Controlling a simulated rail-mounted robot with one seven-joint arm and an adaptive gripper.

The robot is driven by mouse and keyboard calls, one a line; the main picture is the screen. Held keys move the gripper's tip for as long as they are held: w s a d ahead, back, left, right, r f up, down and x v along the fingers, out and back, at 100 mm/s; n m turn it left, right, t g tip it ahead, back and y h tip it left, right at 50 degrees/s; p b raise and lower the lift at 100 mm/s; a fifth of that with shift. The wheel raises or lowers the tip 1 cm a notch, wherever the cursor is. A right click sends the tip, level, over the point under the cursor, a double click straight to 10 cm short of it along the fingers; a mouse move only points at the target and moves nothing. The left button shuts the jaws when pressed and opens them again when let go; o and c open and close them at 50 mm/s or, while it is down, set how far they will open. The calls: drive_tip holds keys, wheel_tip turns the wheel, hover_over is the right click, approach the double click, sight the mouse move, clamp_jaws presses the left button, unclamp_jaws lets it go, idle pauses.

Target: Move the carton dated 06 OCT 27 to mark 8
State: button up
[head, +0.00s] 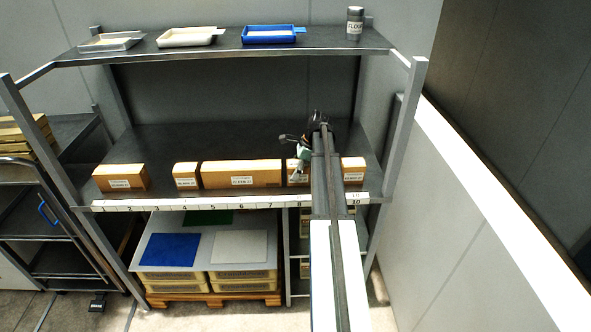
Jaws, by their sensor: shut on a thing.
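Several brown cartons with white labels stand in a row on the middle shelf, behind a numbered strip (241,204). They are a left carton (121,178), a small carton (186,174), a long carton (242,173), a partly hidden carton (291,180) and a right carton (353,170). The label dates are too small to read surely. My gripper (301,171) is shut on the partly hidden carton, just right of the long one, around mark 8. My arm hides part of that carton and some of the strip.
Shelf posts rise at both sides. A trolley (60,230) stands at left. Below are yellow crates (245,280). The shelf behind the cartons is clear.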

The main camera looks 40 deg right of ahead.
drive_tip(key=o, duration=1.3)
drive_tip(key=shift+c, duration=0.2)
drive_tip(key=b+v, duration=0.3)
drive_tip(key=v, duration=0.9)
drive_tip(key=shift+r, duration=0.2)
drive_tip(key=shift+a, duration=0.1)
